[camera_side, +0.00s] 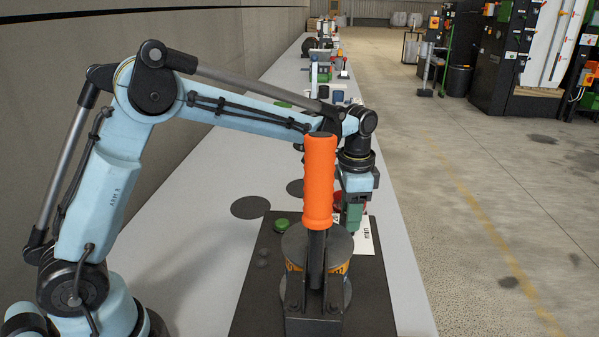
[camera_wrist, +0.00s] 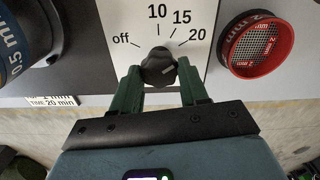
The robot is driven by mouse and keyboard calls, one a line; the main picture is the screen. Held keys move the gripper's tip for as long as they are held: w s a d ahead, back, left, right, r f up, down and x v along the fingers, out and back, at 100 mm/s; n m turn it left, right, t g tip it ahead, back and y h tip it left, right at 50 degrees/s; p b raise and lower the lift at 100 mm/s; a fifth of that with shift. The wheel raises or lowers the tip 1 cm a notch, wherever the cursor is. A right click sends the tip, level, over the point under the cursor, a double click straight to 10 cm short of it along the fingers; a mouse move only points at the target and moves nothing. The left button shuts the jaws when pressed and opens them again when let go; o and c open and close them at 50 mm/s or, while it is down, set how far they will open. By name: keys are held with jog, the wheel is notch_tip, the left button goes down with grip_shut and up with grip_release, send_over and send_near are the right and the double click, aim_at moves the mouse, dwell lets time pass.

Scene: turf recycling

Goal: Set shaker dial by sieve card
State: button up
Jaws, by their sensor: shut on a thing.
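In the wrist view the black shaker dial (camera_wrist: 158,68) sits on a white scale plate (camera_wrist: 125,20) marked off, 10, 15 and 20. My gripper (camera_wrist: 160,92) has its green fingers on either side of the dial, shut on it. I cannot tell surely which mark the dial points to. In the side view my gripper (camera_side: 352,222) reaches down behind the orange handle, beside a white surface (camera_side: 366,235) reading "min"; the dial is hidden there.
A red-rimmed mesh sieve (camera_wrist: 252,45) lies right of the scale plate. The sieve stack (camera_side: 318,250) stands on the black base (camera_side: 257,290), with an upright orange clamp handle (camera_side: 320,180) in front. A green button (camera_side: 281,224) is left of the stack. Other items stand farther along the bench.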

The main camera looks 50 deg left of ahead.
jog(key=shift+m, duration=0.4)
jog(key=o, duration=1.1)
jog(key=shift+c, duration=0.2)
jog(key=shift+r, duration=0.1)
notch_tip(320, 180, up, 12)
jog(key=shift+s, duration=0.1)
